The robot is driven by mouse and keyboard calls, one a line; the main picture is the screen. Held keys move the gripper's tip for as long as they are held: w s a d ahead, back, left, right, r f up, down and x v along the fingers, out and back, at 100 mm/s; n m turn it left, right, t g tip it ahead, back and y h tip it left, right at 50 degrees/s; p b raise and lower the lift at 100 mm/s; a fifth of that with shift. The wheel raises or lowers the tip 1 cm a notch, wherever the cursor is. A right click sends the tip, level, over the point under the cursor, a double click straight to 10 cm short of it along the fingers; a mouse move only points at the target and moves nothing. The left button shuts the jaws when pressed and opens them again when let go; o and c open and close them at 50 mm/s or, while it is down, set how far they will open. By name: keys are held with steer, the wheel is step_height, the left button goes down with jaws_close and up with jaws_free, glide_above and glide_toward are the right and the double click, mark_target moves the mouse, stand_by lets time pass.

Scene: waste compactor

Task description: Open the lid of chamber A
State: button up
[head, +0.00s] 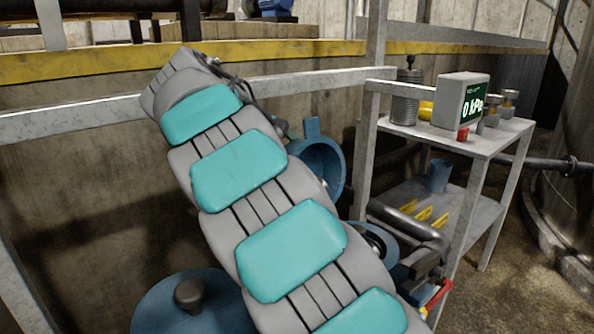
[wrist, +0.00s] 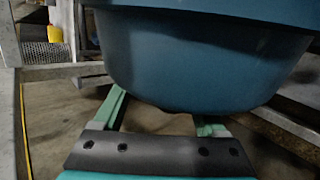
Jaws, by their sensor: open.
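A blue round lid (head: 190,305) with a dark knob (head: 190,294) shows at the lower left of the head view, partly behind my arm. A blue round open part (head: 318,165) with an upright tab shows right of my arm, also partly hidden. No chamber letter is legible, so I cannot tell which is chamber A. In the wrist view a smooth blue rounded body (wrist: 195,60) fills the top, close to my gripper. My gripper (wrist: 160,117) is open, its green fingers apart below that body, with nothing visible between them. The head view does not show the gripper.
A metal stand (head: 490,140) at the right holds a gauge reading 0 kPa (head: 463,102), with a blue cup (head: 438,176) on its lower shelf. A red handle (head: 437,295) is at the lower right. A grey rail (head: 80,117) crosses behind my arm.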

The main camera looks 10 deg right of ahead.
steer(key=s+d+r+b, duration=0.1)
steer(key=s+r+b, duration=0.1)
steer(key=s, duration=1.4)
steer(key=shift+d+r, duration=0.25)
steer(key=shift+r, duration=0.4)
steer(key=shift+s, duration=0.1)
